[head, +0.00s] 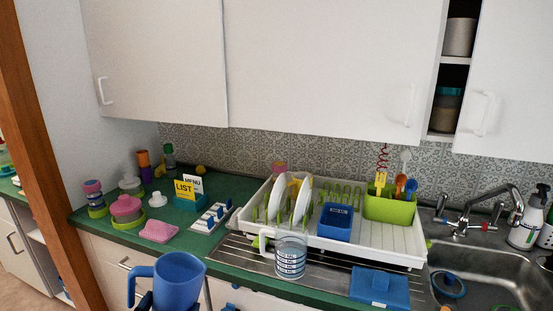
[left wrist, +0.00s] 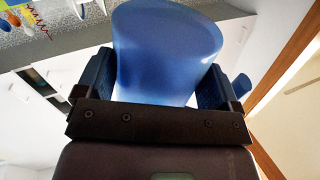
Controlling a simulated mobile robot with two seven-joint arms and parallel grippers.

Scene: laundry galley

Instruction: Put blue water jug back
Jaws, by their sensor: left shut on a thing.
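The blue water jug (head: 180,281) is at the bottom of the head view, in front of the counter, upright with its handle to the left. The lower part is cut off by the frame edge. My left gripper (head: 146,301) shows only as a dark bit beside the jug at the bottom edge. In the left wrist view the jug (left wrist: 166,45) fills the space between the two fingers of the left gripper (left wrist: 157,85), which is shut on it. My right gripper is not seen.
A pink cloth (head: 159,231) and several containers are at left. The sink (head: 490,277) is at right. White cupboards (head: 310,60) hang above.

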